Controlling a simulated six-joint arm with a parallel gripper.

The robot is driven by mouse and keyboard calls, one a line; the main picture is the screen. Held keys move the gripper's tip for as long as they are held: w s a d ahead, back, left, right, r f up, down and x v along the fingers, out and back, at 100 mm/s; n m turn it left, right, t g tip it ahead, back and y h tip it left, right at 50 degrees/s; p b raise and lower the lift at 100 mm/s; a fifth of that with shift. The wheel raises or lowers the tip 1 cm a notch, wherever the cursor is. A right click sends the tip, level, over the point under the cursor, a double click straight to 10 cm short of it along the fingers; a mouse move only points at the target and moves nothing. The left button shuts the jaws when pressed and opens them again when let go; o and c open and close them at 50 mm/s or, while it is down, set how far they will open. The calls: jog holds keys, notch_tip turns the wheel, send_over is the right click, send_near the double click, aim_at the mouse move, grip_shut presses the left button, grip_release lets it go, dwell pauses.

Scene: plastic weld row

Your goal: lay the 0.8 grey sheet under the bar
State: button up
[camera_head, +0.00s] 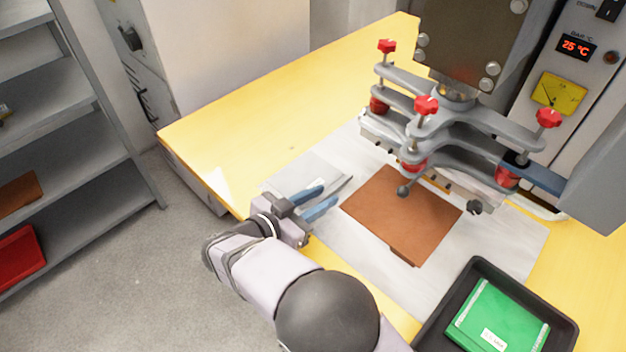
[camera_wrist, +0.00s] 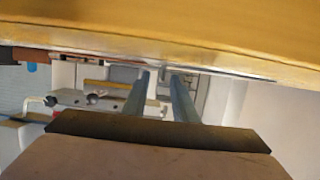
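A pale grey sheet (camera_head: 312,174) lies at the left end of the white work surface, left of the brown sheet, with a darker corner showing near my fingertips. I cannot read a thickness on it. My gripper (camera_head: 331,194) is at the grey sheet's near side, its two blue fingers apart. The wrist view shows the same gripper (camera_wrist: 162,74) with a clear gap between the fingers. I cannot tell whether they touch the sheet. The clamp bar (camera_head: 470,145), grey with red knobs, stands at the back right, above the work surface.
A brown sheet (camera_head: 385,205) lies in front of the bar. A black tray (camera_head: 428,335) holding a green pack (camera_head: 498,315) stands at the front right. The yellow table (camera_head: 270,110) is clear at the back left. A shelf rack (camera_head: 75,130) stands at the left.

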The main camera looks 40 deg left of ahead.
jog(key=shift+x, duration=1.15)
jog(key=shift+c, duration=0.6)
grip_shut()
jog(key=shift+r, duration=0.15)
notch_tip(320, 180, up, 10)
jog(key=shift+b, duration=0.3)
